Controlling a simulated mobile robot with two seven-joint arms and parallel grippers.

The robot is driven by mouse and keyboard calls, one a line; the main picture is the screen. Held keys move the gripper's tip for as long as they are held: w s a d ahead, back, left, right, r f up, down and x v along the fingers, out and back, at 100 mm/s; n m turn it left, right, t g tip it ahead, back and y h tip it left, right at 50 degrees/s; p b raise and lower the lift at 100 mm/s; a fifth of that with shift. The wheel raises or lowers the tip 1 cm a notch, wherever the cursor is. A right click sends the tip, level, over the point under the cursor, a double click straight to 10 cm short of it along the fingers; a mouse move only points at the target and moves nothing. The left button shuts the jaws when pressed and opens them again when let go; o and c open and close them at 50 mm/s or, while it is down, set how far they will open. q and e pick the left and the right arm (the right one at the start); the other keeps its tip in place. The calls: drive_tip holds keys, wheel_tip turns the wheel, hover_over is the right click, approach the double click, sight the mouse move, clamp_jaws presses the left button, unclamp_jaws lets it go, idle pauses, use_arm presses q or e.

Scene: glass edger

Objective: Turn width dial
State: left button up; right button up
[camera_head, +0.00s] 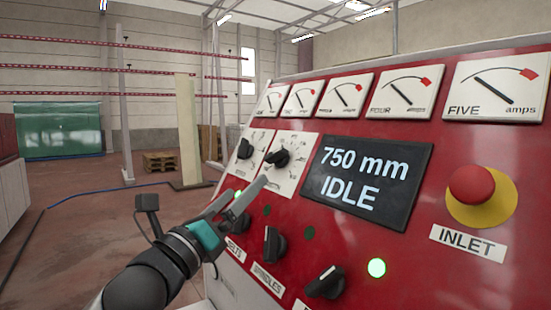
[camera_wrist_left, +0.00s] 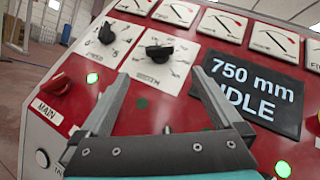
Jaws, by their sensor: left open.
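Two black dials on white scale plates sit on the red sloping panel. The right one (camera_head: 278,158), next to the display, also shows in the left wrist view (camera_wrist_left: 160,50). The left one (camera_head: 245,149) also shows in the wrist view (camera_wrist_left: 106,33). Their plate lettering is too small to read surely, so I cannot tell which is the width dial. My left gripper (camera_head: 246,192) is open and empty, just below the right dial and apart from it. In the wrist view its fingers (camera_wrist_left: 161,80) point toward that dial. My right gripper is not in view.
A dark display (camera_head: 368,174) reads "750 mm IDLE". A red mushroom button (camera_head: 472,185) stands out at the right. Black knobs (camera_head: 275,243) lie below the gripper, and a red MAIN knob (camera_wrist_left: 55,85) is left. Several amp meters (camera_head: 405,94) line the top.

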sight(274, 158)
use_arm(q)
drive_tip(key=p+x, duration=0.1)
drive_tip(key=x, duration=1)
drive_tip(key=shift+s+r, duration=0.1)
drive_tip(key=shift+x, duration=0.8)
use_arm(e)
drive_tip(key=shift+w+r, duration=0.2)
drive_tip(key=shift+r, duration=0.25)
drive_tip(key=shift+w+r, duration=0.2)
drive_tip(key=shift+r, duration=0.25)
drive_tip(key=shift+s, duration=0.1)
use_arm(q)
drive_tip(key=c, duration=1.3)
drive_tip(key=shift+p, duration=0.35)
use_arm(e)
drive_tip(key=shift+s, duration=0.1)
